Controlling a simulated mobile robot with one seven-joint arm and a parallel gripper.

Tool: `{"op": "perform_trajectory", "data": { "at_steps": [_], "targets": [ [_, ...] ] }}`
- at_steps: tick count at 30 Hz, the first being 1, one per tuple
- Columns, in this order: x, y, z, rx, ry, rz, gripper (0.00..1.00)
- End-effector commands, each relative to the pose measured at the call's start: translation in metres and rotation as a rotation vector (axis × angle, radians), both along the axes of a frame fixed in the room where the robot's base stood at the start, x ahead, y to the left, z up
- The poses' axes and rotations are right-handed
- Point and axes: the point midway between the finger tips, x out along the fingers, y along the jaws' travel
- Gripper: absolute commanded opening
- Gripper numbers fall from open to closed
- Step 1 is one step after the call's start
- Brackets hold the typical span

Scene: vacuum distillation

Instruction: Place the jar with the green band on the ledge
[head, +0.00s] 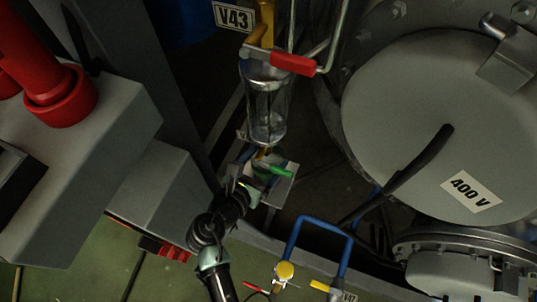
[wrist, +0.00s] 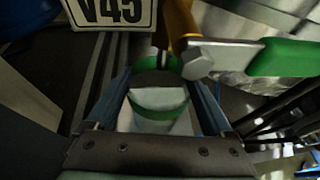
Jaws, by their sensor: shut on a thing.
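In the wrist view, the jar (wrist: 158,122) with a green band around its upper part sits between the two fingers of my gripper (wrist: 160,88), which is shut on it. I look down into its open top, and something pale shows at its front. In the head view, my gripper (head: 250,184) is at a small grey ledge (head: 283,187) below a glass vessel. The jar is too small and covered to make out there. A pale surface shows around the jar in the wrist view. I cannot tell whether the jar touches the ledge.
A glass vessel (head: 265,105) with a red lever (head: 292,64) hangs above the ledge. Blue pipes (head: 320,225) and a large tank (head: 435,125) stand right.

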Motion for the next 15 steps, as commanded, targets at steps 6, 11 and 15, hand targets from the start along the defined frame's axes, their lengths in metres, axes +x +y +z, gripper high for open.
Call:
{"op": "perform_trajectory", "data": {
  "at_steps": [6,11,15],
  "targets": [
    [0.0005,0.0001,-0.0004,-0.001,0.0,0.0,0.9],
    [0.0006,0.0001,-0.0001,-0.001,-0.002,0.0,1.0],
    [0.0007,0.0001,0.0008,-0.001,-0.002,0.001,1.0]
  ]
}}
